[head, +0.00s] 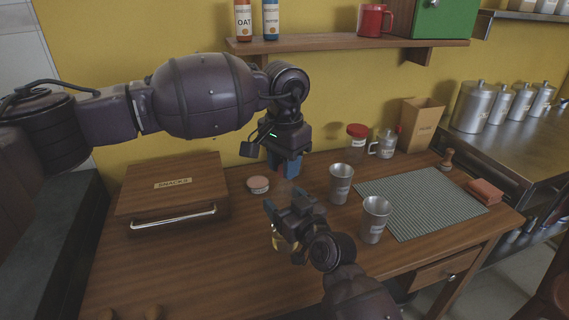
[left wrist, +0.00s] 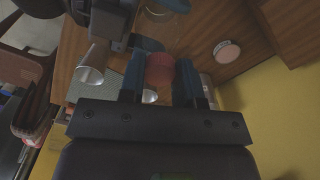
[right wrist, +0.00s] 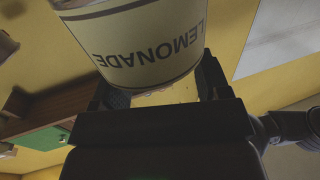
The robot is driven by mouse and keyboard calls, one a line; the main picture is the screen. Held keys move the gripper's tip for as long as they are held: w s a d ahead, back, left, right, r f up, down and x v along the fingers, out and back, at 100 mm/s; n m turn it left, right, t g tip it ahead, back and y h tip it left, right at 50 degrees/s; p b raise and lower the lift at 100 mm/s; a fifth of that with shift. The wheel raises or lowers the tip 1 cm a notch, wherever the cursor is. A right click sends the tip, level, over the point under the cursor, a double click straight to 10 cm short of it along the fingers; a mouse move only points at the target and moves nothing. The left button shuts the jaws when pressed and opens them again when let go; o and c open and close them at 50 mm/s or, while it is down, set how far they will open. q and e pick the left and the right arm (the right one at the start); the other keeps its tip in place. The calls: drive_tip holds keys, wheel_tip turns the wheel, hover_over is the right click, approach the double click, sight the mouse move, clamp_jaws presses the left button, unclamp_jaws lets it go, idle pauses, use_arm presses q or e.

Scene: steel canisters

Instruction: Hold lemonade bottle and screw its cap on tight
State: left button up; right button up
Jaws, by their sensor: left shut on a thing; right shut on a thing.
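My left gripper (head: 285,172) points down above the table, and its blue fingers are shut on a red cap (left wrist: 160,69). The cap is hidden in the head view. My right gripper (head: 283,212) is lower and nearer, shut on the lemonade bottle (right wrist: 145,45). The bottle's pale label reads LEMONADE, upside down in the right wrist view. In the head view my right gripper hides most of the bottle. I cannot tell whether the cap touches the bottle's neck.
Two steel cups (head: 341,186) (head: 375,222) stand right of my right gripper, by a grey-green mat (head: 425,203). A round tin (head: 258,184) and a wooden bread box (head: 172,193) are to the left. A red-lidded jar (head: 357,140) stands behind. The table's front left is mostly clear.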

use_arm(q)
drive_tip(key=o, duration=0.9)
drive_tip(key=shift+r, duration=2.25)
drive_tip(key=shift+c, duration=0.2)
